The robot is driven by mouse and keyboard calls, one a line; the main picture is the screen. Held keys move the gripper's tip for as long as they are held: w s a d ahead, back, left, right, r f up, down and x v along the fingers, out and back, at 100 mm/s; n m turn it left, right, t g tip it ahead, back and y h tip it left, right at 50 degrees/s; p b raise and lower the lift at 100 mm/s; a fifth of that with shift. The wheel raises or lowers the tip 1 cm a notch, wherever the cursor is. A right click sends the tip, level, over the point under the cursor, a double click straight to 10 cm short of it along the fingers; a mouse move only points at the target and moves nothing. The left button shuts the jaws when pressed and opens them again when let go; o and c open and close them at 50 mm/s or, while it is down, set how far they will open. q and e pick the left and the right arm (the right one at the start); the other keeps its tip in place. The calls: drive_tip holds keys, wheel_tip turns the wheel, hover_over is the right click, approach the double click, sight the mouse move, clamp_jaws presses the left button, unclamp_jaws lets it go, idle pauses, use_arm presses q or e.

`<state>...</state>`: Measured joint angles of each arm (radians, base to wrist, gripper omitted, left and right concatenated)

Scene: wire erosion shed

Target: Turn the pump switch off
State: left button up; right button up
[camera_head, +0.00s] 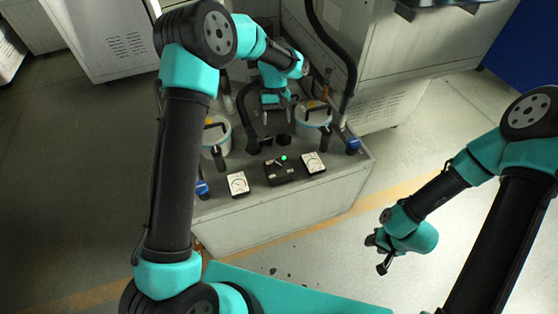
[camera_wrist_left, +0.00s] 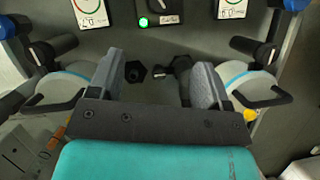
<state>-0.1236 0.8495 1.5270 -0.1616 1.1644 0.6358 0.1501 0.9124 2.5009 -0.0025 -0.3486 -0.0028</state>
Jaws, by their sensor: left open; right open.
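The pump switch appears to be on the black control box (camera_head: 282,171) at the front of the grey cabinet top, where a small green lamp glows. The box also shows at the top of the left wrist view (camera_wrist_left: 175,14), with the lit green lamp and a pale pointer; its upper part is cut off, so the switch position is unclear. My left gripper (camera_head: 269,138) is open and empty, pointing down behind the box; its spread fingers show in the left wrist view (camera_wrist_left: 156,78). My right gripper (camera_head: 377,253) is open and empty, off to the right above the floor.
White dial gauges flank the box, one left (camera_head: 237,184) and one right (camera_head: 313,163). Pale round canisters with handles stand left (camera_head: 214,135) and right (camera_head: 316,117) of my left gripper. Blue-knobbed valves (camera_head: 353,146) sit near the cabinet corners. Floor to the right is clear.

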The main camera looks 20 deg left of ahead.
sight(279, 163)
use_arm(q)
drive_tip(key=x, duration=1.7)
drive_tip(key=shift+f, duration=0.2)
drive_tip(key=shift+c, duration=0.5)
drive_tip(key=c, duration=0.8)
drive_tip(key=shift+m, duration=0.4)
drive_tip(key=m+y, duration=0.1)
drive_tip(key=m, duration=0.1)
drive_tip(key=m+y, duration=0.1)
drive_tip(key=m, duration=0.2)
drive_tip(key=shift+d, duration=0.25)
drive_tip(key=m+y, duration=0.1)
drive_tip(key=m, duration=0.2)
drive_tip(key=m+y, duration=0.1)
drive_tip(key=m, duration=0.2)
drive_tip(key=shift+s+d+t, duration=0.15)
drive_tip(key=shift+t, duration=0.25)
